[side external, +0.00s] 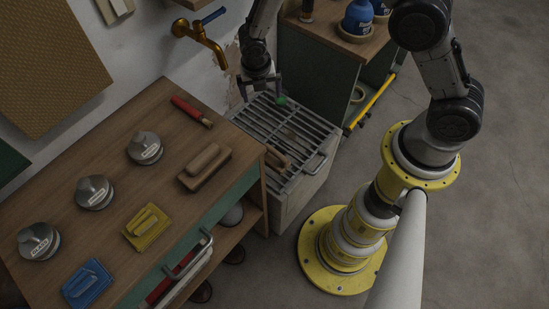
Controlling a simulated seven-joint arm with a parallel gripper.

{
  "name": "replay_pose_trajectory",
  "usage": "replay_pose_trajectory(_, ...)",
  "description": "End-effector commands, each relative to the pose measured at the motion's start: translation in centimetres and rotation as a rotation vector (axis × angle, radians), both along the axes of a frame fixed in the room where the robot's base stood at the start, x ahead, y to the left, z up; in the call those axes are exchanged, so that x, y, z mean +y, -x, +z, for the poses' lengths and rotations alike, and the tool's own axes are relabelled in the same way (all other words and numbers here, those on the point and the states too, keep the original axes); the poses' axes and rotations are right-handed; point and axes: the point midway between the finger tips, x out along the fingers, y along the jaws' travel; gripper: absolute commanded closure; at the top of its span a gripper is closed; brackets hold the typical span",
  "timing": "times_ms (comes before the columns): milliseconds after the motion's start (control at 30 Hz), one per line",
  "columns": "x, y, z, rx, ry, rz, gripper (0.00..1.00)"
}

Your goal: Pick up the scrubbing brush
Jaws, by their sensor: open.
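A brown wooden block with a raised grip (205,167), which looks like a scrubbing brush, lies near the right edge of the wooden bench. Another small brown wooden piece (277,157) lies on the slatted metal grate; I cannot tell whether it is a brush too. My gripper (262,90) is open above the far end of the grate, apart from both. A small green thing (281,100) shows beside its fingers; what it is stays unclear.
The bench (120,130) also holds several grey lidded pots, a yellow block (147,226), a blue block (88,283) and a red-handled tool (190,111). A brass tap (203,40) juts from the wall. A green cabinet (310,75) stands behind the grate (250,118).

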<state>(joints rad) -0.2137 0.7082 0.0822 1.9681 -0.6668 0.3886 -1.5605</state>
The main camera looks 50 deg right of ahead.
Motion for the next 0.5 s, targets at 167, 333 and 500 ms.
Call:
replay_pose_trajectory(167, 1.6, 1.1, -8.8, 0.149, 0.025, 0.359, 0.00)
replay_pose_trajectory(333, 2.5, 2.6, -14.0, 0.235, 0.023, 0.591, 0.00)
replay_pose_trajectory(500, 2.7, 3.3, -16.2, 0.265, 0.019, 0.677, 0.00)
